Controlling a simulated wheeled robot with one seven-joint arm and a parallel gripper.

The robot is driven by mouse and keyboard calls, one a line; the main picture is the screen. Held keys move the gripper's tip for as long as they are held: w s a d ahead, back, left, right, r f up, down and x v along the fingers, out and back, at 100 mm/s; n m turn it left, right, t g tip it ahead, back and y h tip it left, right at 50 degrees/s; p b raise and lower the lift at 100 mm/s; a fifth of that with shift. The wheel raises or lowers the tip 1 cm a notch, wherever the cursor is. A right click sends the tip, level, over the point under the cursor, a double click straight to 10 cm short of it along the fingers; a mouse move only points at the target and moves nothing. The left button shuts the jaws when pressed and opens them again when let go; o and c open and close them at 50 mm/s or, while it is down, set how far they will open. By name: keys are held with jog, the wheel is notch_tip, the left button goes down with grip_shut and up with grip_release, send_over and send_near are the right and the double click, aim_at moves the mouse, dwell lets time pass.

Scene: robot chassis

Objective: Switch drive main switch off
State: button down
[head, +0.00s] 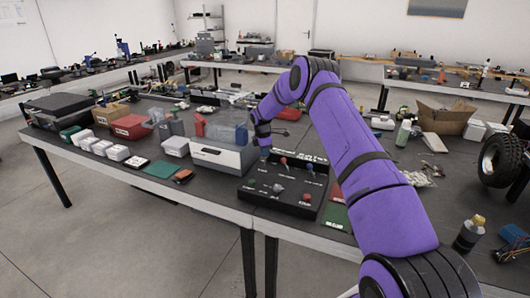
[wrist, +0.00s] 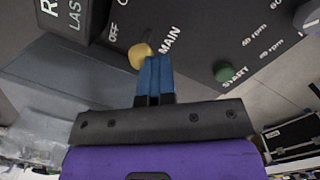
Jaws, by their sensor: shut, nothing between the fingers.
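The drive main switch is a yellow knob (wrist: 139,54) on a dark panel, with the word MAIN to its right and OFF to its left in the wrist view. My gripper (wrist: 156,62) has blue fingers pressed together with nothing between them. The fingertips are right beside the knob's lower right side; I cannot tell whether they touch it. In the head view my gripper (head: 264,153) points down at the back left corner of the black control panel (head: 254,190). The knob cannot be made out there.
A green START button (wrist: 228,71) is to the right of the knob. A raised dark block (wrist: 62,32) with white letters stands to the left. In the head view, a grey-white box (head: 222,156) stands left of the panel, and other knobs rise from the panel.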

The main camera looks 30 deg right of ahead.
jog(key=shift+w+a, duration=0.2)
jog(key=shift+w, duration=0.3)
jog(key=shift+s+r, duration=0.1)
jog(key=shift+s, duration=0.05)
jog(key=shift+r, duration=0.75)
jog(key=shift+a, duration=0.1)
jog(key=a+r, duration=0.4)
jog(key=r, duration=0.7)
jog(key=shift+s+a+r, duration=0.25)
jog(key=shift+a+r, duration=0.05)
